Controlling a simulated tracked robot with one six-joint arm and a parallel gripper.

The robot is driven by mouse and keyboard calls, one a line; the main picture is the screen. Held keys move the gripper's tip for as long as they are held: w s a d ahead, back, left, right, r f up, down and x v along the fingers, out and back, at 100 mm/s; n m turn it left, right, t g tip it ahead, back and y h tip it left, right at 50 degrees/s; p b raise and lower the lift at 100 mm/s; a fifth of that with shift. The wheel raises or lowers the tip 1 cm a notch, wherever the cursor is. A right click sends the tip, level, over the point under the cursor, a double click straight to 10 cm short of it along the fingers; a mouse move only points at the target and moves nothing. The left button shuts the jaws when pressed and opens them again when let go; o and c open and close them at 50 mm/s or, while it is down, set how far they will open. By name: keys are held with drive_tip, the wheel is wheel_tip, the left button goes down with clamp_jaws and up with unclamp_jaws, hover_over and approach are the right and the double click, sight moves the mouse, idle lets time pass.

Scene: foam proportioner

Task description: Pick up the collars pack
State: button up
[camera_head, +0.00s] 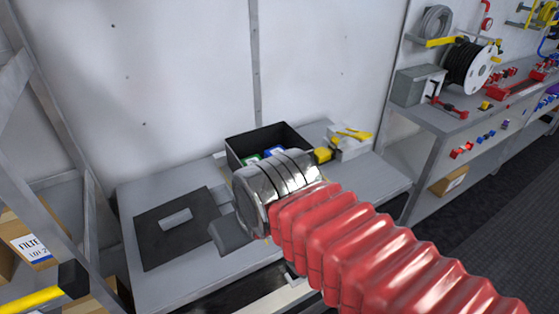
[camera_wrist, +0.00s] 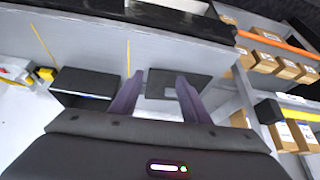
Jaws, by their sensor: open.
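A black open bin (camera_head: 268,138) stands at the back of the grey table, and packs with green and blue labels (camera_head: 272,152) lie in it. I cannot read which one is the collars pack. The front of the bin is hidden behind my arm. The bin also shows in the wrist view (camera_wrist: 88,80), left of my fingers. My gripper (camera_wrist: 159,76) is open and empty, its two dark fingers apart over the table near a black mat. In the head view my arm hides most of the gripper.
The black mat (camera_head: 160,246) lies on the table left of the bin, with a small grey block (camera_head: 175,218) on it. A white and yellow item (camera_head: 352,138) stands right of the bin. A shelf with cardboard boxes (camera_head: 30,238) is at the left. A workbench (camera_head: 440,118) stands at the right.

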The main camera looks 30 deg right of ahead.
drive_tip(key=shift+o, duration=0.8)
drive_tip(key=shift+w+d+r, duration=0.1)
drive_tip(key=shift+w+r, duration=0.05)
drive_tip(key=shift+w, duration=0.15)
drive_tip(key=o, duration=0.3)
drive_tip(key=shift+g, duration=0.3)
drive_tip(key=w+d+r, duration=0.1)
drive_tip(key=w, duration=0.2)
drive_tip(key=w+d+r, duration=0.1)
drive_tip(key=w+d, duration=0.1)
drive_tip(key=w, duration=0.1)
drive_tip(key=w+d+r, duration=0.1)
drive_tip(key=w, duration=0.1)
drive_tip(key=shift+w+d, duration=0.35)
drive_tip(key=shift+w, duration=0.05)
drive_tip(key=shift+o, duration=0.2)
drive_tip(key=w+d+f, duration=0.3)
drive_tip(key=w+d, duration=1.2)
drive_tip(key=w+d+f, duration=0.3)
drive_tip(key=d, duration=0.3)
drive_tip(key=w+d+f, duration=0.3)
drive_tip(key=d, duration=0.3)
drive_tip(key=shift+d, duration=0.2)
drive_tip(key=shift+g, duration=0.3)
drive_tip(key=x, duration=0.8)
drive_tip(key=shift+f, duration=0.15)
